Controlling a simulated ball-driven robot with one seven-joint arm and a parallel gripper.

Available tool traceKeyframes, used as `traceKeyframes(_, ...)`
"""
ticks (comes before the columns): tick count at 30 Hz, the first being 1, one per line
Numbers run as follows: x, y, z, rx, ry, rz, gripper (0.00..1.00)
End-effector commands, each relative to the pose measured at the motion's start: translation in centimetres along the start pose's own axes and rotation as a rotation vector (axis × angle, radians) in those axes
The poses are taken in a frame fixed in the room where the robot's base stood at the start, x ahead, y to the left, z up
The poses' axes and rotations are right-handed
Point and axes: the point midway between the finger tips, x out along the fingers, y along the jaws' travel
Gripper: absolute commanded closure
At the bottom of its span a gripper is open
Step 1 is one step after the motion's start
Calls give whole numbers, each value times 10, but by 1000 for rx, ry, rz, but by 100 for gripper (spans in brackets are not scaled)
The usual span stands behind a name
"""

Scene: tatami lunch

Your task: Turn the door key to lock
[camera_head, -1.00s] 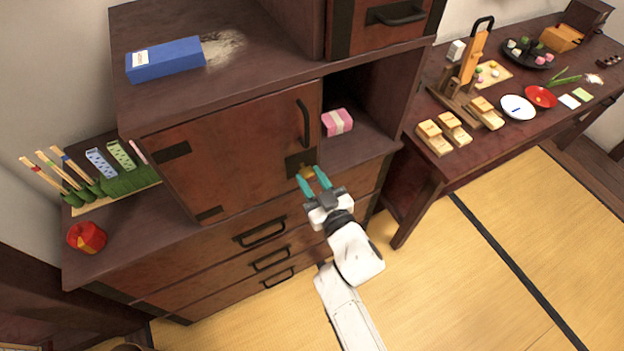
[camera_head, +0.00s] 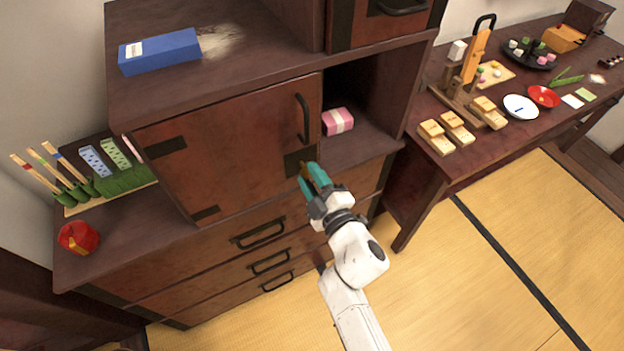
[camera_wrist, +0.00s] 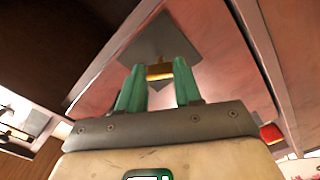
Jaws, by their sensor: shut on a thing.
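The cabinet door (camera_head: 225,150) is a reddish-brown panel with a black handle (camera_head: 302,119) near its right edge. A dark lock plate (camera_head: 293,163) sits at the door's lower right corner; it also shows in the wrist view (camera_wrist: 158,38). My gripper (camera_head: 308,172) has green fingers that reach up to this plate. In the wrist view my gripper (camera_wrist: 158,88) is shut on a small brass-coloured key (camera_wrist: 160,71) in front of the plate. Most of the key is hidden between the fingers, so its exact turn angle cannot be told.
An open compartment right of the door holds a pink box (camera_head: 337,121). A blue box (camera_head: 160,51) lies on the cabinet top. Drawers (camera_head: 262,234) with black handles are below. A side table (camera_head: 440,170) with food stands at right. The tatami floor (camera_head: 470,280) is clear.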

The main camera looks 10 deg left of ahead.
Motion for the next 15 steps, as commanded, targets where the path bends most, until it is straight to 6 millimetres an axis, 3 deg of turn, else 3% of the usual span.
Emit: traceKeyframes(15, 0, -1, 0, -429, 1, 0, 96)
